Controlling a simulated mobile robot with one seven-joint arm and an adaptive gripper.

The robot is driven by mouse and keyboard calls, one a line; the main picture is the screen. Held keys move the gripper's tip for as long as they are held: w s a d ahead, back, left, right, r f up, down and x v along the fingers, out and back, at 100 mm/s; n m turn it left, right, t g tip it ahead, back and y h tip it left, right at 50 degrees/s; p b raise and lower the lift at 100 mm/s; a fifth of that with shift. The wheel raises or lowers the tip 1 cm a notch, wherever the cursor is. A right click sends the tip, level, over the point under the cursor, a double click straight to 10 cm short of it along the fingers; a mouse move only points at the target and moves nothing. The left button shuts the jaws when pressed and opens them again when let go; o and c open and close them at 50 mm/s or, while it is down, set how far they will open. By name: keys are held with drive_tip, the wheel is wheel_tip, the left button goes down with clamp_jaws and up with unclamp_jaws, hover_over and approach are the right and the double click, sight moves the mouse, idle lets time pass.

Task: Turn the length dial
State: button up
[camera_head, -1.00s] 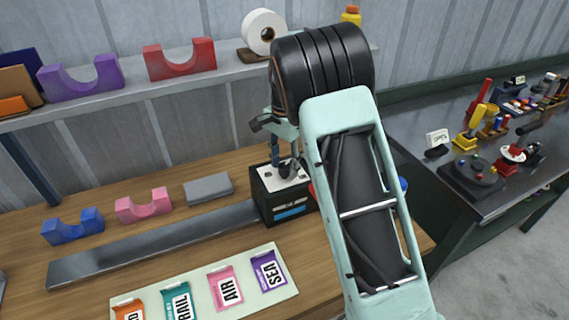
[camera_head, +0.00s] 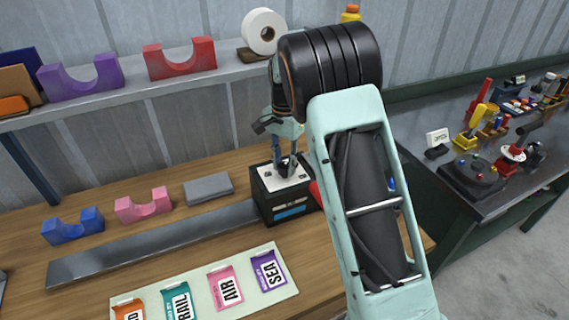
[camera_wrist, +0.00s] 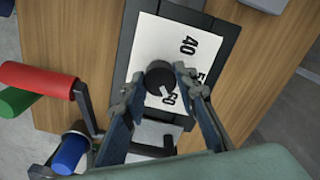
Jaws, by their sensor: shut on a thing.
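The length dial is a black round knob (camera_wrist: 160,77) on a white plate (camera_wrist: 168,45) with the numbers 40, 50 and 60 in the wrist view. A pale mark on the knob points toward the 60 side. The plate tops a black box (camera_head: 284,207) on the bench in the head view. My gripper (camera_wrist: 158,88) is shut on the knob, with one finger on each side in the wrist view. In the head view my gripper (camera_head: 286,164) reaches down onto the box top, and its fingers hide most of the knob.
A grey rail (camera_head: 150,245) runs left from the box. Blue (camera_head: 73,226) and pink (camera_head: 144,206) cradles and a grey block (camera_head: 208,188) stand behind it. A label board (camera_head: 215,303) lies in front. Red, green and blue rollers (camera_wrist: 38,80) sit beside the box.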

sight(285, 165)
drive_tip(key=n, duration=1.3)
drive_tip(key=shift+r+n, duration=0.1)
drive_tip(key=shift+n, duration=0.2)
drive_tip(key=n, duration=0.4)
drive_tip(key=shift+p, duration=0.3)
drive_tip(key=shift+w+n+p, duration=0.1)
drive_tip(key=shift+n+p, duration=0.2)
drive_tip(key=shift+n, duration=1.8)
drive_tip(key=o, duration=1.2)
drive_tip(key=shift+c, duration=0.2)
wheel_tip(285, 165, up, 12)
